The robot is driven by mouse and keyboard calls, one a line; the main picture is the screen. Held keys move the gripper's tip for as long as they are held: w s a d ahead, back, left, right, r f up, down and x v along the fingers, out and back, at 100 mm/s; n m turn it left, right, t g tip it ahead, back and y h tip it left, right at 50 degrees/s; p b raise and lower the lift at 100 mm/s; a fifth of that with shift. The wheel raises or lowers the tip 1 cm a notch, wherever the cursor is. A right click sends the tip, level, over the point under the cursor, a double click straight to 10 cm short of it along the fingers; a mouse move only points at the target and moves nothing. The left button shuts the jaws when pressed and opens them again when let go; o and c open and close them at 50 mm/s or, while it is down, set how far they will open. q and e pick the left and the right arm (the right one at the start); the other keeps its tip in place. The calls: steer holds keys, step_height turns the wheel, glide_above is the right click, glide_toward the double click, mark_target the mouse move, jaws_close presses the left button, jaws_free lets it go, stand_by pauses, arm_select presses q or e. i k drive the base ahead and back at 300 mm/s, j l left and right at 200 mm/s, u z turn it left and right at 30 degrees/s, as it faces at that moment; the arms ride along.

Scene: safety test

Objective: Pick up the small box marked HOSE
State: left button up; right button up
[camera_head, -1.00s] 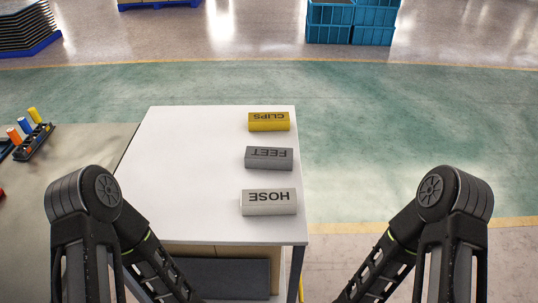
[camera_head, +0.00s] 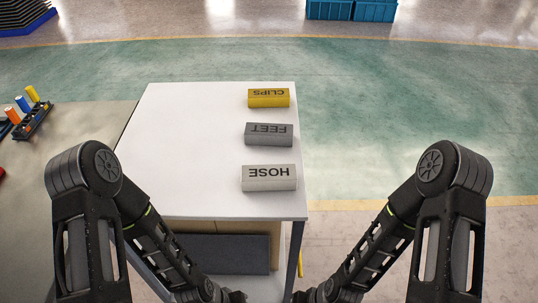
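The light grey box marked HOSE (camera_head: 269,178) lies on the white table (camera_head: 190,145), near its front right corner. My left arm comes in from the left and my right arm from the right. Both reach down in front of the table to the bottom edge of the picture. Only dark parts near the wrists show there, and the fingertips are out of view. Neither arm touches a box.
The left and middle of the tabletop are bare. A dark rack with coloured cylinders (camera_head: 33,116) stands on a grey surface at the left. Blue crates (camera_head: 350,10) stand far back on the floor. Open floor lies right of the table.

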mark_target(268, 177)
steer(key=z, duration=1.75)
steer(key=k+j, duration=0.15)
steer(key=k, duration=0.2)
steer(key=k+j+z, duration=0.1)
steer(key=k, duration=0.3)
steer(key=i+j, duration=0.4)
steer(key=j, duration=0.1)
